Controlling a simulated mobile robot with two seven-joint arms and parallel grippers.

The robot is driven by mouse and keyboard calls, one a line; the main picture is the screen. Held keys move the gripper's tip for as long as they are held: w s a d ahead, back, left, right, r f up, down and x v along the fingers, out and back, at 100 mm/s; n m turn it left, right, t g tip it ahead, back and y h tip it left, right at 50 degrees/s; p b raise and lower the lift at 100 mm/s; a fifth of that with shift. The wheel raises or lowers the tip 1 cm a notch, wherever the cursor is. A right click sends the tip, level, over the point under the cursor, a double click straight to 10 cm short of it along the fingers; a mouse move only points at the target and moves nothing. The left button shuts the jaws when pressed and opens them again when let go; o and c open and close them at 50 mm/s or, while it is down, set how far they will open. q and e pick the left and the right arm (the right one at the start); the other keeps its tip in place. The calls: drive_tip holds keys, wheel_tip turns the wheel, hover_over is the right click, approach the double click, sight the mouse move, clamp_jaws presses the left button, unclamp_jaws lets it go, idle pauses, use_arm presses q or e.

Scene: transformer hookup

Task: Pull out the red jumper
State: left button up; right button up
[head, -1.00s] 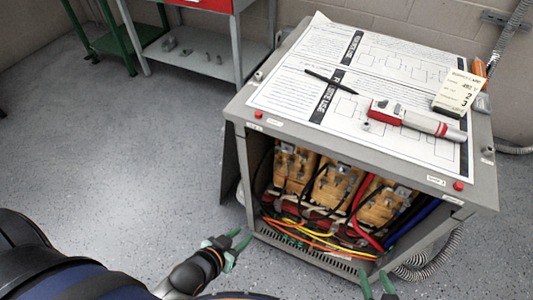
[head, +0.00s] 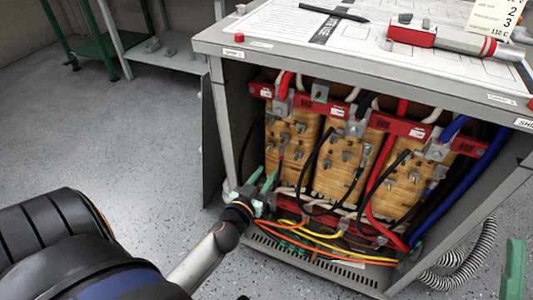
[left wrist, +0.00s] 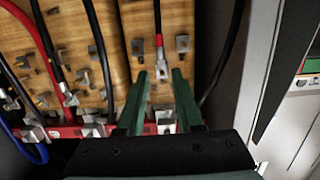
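A thick red cable (head: 376,185) curves down between the middle and right coils inside the open cabinet. It also shows in the left wrist view (left wrist: 40,45), at the left. A black lead with a red sleeve (left wrist: 158,40) and a metal lug shows just beyond my left fingers; I cannot tell which one is the red jumper. My left gripper (head: 263,181) is open, its green fingers at the lower left of the cabinet opening. In the left wrist view its fingers (left wrist: 161,75) are apart with nothing seen held. A green finger of my right gripper (head: 514,268) shows at the lower right.
The cabinet (head: 222,110) has a grey frame around the coils. Black, blue (head: 470,195), orange and yellow cables crowd its inside. A red-and-grey tester (head: 450,40) and a dark pen (head: 334,12) lie on top. The floor left is clear.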

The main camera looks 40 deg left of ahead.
sight(281, 152)
use_arm(q)
drive_tip(key=b+x, duration=0.2)
drive_tip(key=x, duration=1)
drive_tip(key=shift+w+a, duration=0.2)
clamp_jaws()
idle(0.5)
idle(1.2)
